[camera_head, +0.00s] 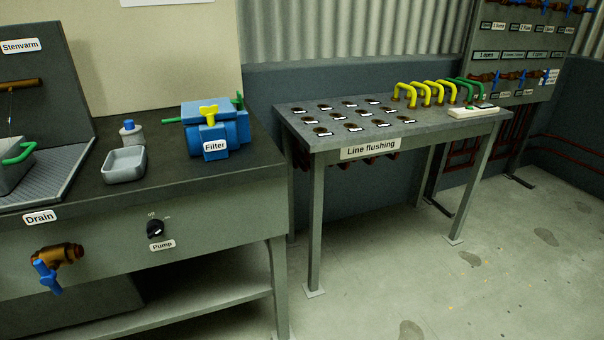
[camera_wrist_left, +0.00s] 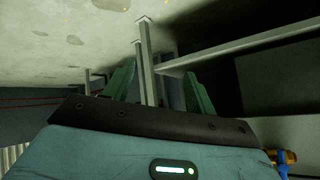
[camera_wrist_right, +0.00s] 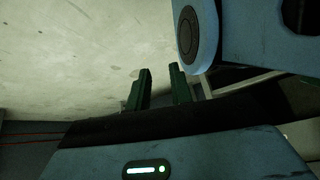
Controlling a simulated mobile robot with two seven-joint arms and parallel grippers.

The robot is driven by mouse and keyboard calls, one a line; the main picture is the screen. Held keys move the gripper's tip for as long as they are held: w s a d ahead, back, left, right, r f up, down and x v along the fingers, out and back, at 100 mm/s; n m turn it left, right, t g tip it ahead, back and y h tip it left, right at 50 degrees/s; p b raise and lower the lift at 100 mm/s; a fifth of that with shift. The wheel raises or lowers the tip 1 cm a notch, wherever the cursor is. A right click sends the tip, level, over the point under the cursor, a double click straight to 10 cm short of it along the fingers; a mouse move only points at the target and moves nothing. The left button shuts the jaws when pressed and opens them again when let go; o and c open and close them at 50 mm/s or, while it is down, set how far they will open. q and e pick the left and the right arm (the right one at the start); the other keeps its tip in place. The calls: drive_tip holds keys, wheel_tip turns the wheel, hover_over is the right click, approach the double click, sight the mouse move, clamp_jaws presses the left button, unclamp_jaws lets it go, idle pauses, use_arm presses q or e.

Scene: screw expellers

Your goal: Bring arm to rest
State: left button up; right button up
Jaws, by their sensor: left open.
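Neither gripper shows in the head view. In the left wrist view my left gripper (camera_wrist_left: 158,85) has its two green fingers wide apart, with nothing held between them. Table legs and a shelf edge show upside down beyond it. In the right wrist view my right gripper (camera_wrist_right: 160,85) has its two green fingers a small gap apart, with only pale floor seen between them. A blue-grey link of my own arm is close on the right of that view.
A workbench (camera_head: 200,215) on the left carries a blue filter (camera_head: 232,130), a grey tray (camera_head: 124,165) and a sink. The floor (camera_head: 460,295) at the front right is clear.

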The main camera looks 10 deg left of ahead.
use_arm(q)
drive_tip(key=s+d+f+n+g+h, duration=0.1)
drive_tip(key=s+d+g, duration=0.15)
drive_tip(key=s, duration=0.55)
drive_tip(key=s+d+n+g+h, duration=0.1)
drive_tip(key=s+d+h, duration=0.15)
drive_tip(key=s, duration=0.55)
drive_tip(key=w+r+t+p, duration=0.1)
drive_tip(key=w+r+p, duration=0.2)
drive_tip(key=r+p, duration=0.8)
drive_tip(key=w+r+t+p, duration=0.2)
drive_tip(key=w+r+p, duration=0.1)
drive_tip(key=r+p, duration=0.8)
drive_tip(key=shift+w+d+y+p, duration=0.15)
drive_tip(key=shift+d+y+p, duration=0.05)
drive_tip(key=shift+y+p, duration=0.2)
use_arm(e)
drive_tip(key=w+r+t, duration=0.1)
drive_tip(key=w+r, duration=0.1)
drive_tip(key=r, duration=0.9)
drive_tip(key=w+r+t, duration=0.1)
drive_tip(key=w+r, duration=0.2)
drive_tip(key=r, duration=0.8)
drive_tip(key=shift+w, duration=0.15)
drive_tip(key=shift+r, duration=0.1)
